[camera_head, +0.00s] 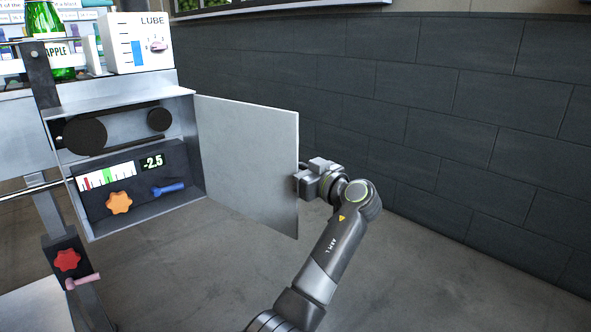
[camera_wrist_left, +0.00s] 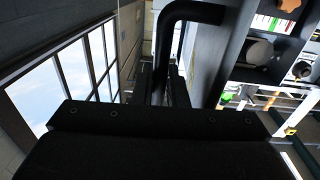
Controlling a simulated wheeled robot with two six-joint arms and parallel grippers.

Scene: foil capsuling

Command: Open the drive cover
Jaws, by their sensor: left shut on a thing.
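The drive cover (camera_head: 248,165) is a flat grey door hinged at the right side of the machine housing. It stands swung wide open, apart from the housing's front. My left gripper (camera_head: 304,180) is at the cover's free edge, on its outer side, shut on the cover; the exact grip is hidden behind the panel. In the left wrist view a black bent bar (camera_wrist_left: 178,22) shows beyond the dark gripper body. I cannot tell whether it is the cover's handle. My right gripper is not in view.
The open housing (camera_head: 90,165) shows a belt on two dark pulleys, an orange knob (camera_head: 119,202), a blue lever (camera_head: 168,189) and a "-2.5" display (camera_head: 152,162). A LUBE box (camera_head: 137,43) stands on top. A red knob (camera_head: 67,260) is below. A dark wall (camera_head: 430,110) stands behind; floor is clear.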

